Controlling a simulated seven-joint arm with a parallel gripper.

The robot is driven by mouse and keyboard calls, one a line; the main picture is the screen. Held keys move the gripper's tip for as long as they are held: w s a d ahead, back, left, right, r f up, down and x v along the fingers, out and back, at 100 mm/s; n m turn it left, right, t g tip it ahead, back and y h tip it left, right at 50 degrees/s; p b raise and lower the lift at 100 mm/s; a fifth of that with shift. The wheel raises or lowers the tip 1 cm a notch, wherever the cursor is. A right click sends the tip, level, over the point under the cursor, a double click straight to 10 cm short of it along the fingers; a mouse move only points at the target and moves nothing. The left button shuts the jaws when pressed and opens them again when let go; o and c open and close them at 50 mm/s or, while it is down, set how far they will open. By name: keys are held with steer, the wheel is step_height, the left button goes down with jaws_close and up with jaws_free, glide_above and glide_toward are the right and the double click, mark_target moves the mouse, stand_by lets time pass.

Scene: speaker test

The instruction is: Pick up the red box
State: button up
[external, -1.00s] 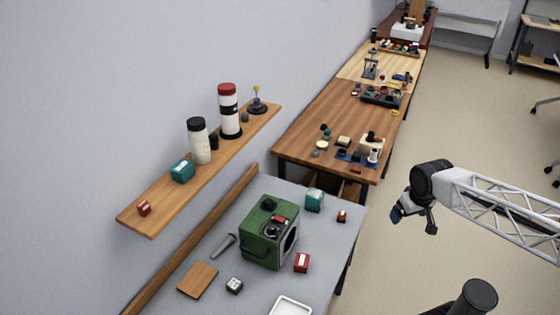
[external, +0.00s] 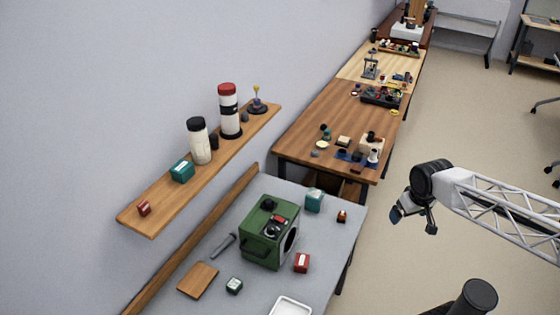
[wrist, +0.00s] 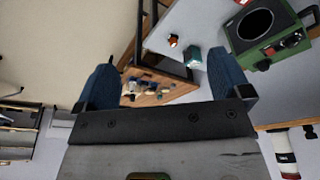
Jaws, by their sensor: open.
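A red box (external: 302,262) with a pale patch on top sits on the grey table (external: 262,188), just right of the green speaker-like unit (external: 270,232). A smaller red box (external: 144,208) sits at the near end of the wall shelf. My gripper (external: 415,215) hangs over the floor, right of the grey table and apart from everything. In the wrist view my gripper (wrist: 172,82) is open, its two blue fingers wide apart with nothing held. The green unit also shows there at the upper right (wrist: 262,30); I cannot make out the red box beside it.
The grey table also holds a teal box (external: 315,200), a small orange-brown item (external: 342,216), a wooden block (external: 198,280), a dark green box (external: 234,285) and a white tray (external: 290,307). The wall shelf (external: 160,215) carries jars. A wooden table (external: 325,110) stands behind.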

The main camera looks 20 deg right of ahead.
steer(key=m+y, duration=1.2)
steer(key=m, duration=0.4)
glide_above(306, 261)
steer(key=s+d, duration=0.5)
steer(key=s, duration=0.1)
step_height(306, 261, down, 23)
steer(key=w+f+m+t, duration=0.1)
steer(key=f+m, duration=0.1)
steer(key=f, duration=0.1)
steer(key=w+f+m+t, duration=0.1)
steer(key=f+m+t, duration=0.1)
steer(key=f+m, duration=0.1)
steer(key=w+f+m+t, duration=0.1)
steer(key=f+m, duration=0.2)
steer(key=f, duration=0.1)
steer(key=shift+t, duration=0.3)
steer(key=shift+a, duration=0.2)
steer(key=shift+x, duration=1.2)
steer(key=shift+x, duration=2.6)
